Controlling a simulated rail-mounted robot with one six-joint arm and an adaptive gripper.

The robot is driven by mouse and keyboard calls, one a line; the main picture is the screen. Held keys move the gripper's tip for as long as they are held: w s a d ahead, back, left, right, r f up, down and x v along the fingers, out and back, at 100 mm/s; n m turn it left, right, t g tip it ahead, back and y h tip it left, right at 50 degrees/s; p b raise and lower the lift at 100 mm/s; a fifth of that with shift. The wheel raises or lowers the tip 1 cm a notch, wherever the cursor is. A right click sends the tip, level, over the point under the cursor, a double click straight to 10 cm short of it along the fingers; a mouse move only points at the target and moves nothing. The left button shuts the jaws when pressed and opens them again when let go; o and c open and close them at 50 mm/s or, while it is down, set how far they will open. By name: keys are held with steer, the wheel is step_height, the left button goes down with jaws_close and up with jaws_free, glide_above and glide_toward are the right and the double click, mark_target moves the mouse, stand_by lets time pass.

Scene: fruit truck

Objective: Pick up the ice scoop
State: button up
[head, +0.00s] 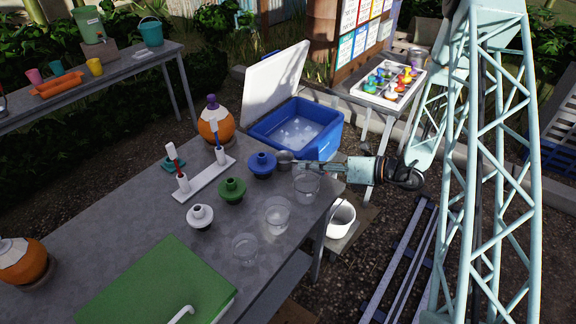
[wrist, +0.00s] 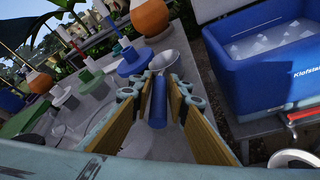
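The ice scoop has a silver bowl and a blue handle. Its bowl (head: 285,158) shows in the head view at the table's right end, beside the blue flared piece. In the wrist view the scoop (wrist: 159,100) lies lengthwise between my fingers, handle toward me and bowl beyond the fingertips. My gripper (head: 310,167) reaches in from the right, low at the table's edge. In the wrist view my gripper (wrist: 160,85) is open around the handle, with a narrow gap showing on each side. The fingers hide most of the handle in the head view.
Clear glasses (head: 277,215) stand just in front of my gripper. A blue flared piece (head: 262,165) is close to the scoop's left. The open blue cooler (head: 330,140) with ice stands behind. A white bucket (head: 341,218) is below the table's right edge.

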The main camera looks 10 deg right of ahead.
steer(key=shift+c, duration=0.7)
jaws_close()
steer(key=shift+r, duration=0.1)
steer(key=shift+r+p, duration=1.05)
steer(key=shift+r, duration=3.9)
steer(key=shift+w+a+f, duration=0.1)
